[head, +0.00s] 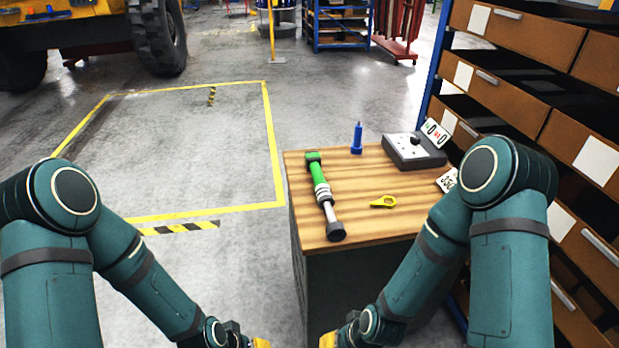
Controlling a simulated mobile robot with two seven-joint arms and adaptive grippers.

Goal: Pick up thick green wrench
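A thick green wrench (319,175) lies on the wooden tabletop (360,220), near its left side. Its green part points to the back and its grey shaft and black end point to the front. My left gripper (260,342) and my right gripper (329,341) show only as yellow parts at the bottom edge. Both are in front of the table and apart from the wrench. Their fingertips are cut off by the frame, so I cannot see whether they are open or shut.
On the same table are a small yellow tool (384,202), a blue bottle-shaped item (357,139) and a grey box with dials (414,150). A shelf with brown drawers (522,38) stands close on the right. Yellow-marked floor (190,150) on the left is mostly clear.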

